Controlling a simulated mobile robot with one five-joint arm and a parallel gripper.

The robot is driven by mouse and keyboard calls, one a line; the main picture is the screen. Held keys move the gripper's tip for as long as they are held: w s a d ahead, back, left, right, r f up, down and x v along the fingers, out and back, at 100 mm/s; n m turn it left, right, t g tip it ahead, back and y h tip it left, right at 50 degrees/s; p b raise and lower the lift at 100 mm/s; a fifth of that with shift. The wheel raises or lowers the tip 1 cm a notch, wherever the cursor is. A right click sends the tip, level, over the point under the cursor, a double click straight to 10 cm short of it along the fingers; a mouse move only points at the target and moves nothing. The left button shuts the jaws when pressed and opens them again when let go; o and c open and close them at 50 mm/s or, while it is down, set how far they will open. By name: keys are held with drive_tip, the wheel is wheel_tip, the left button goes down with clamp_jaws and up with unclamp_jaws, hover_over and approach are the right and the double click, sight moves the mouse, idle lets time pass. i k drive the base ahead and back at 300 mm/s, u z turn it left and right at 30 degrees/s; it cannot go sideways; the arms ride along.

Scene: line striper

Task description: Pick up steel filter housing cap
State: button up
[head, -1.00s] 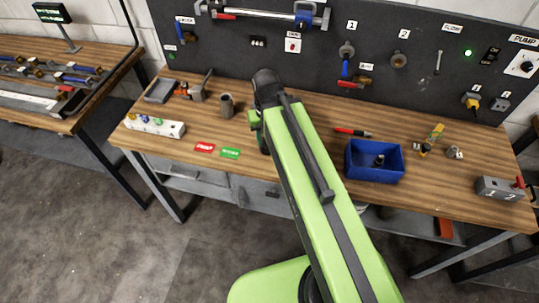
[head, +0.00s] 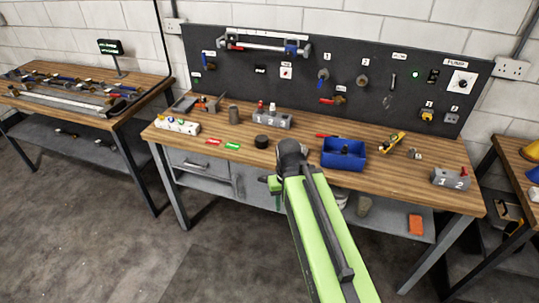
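I cannot tell for certain which piece is the steel filter housing cap. A short dark round piece (head: 262,141) sits nearer the front edge. A small silvery piece (head: 415,154) lies right of the blue bin (head: 343,160), which holds a small dark part (head: 346,149). My green arm rises from the bottom of the head view and ends in a dark joint before the bench's front edge. My gripper is hidden behind or below the arm.
A grey block with bottles (head: 265,119) stands behind the dark piece. A white rack (head: 177,125) is at left, a grey numbered block (head: 450,178) at right. A black tool panel (head: 340,75) backs the bench. Other benches stand on both sides. Floor in front is open.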

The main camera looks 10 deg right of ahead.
sight(262, 140)
drive_tip(key=u, duration=1.45)
drive_tip(key=i, duration=0.85)
drive_tip(key=z, duration=0.55)
drive_tip(key=i, duration=1)
drive_tip(key=z, duration=0.05)
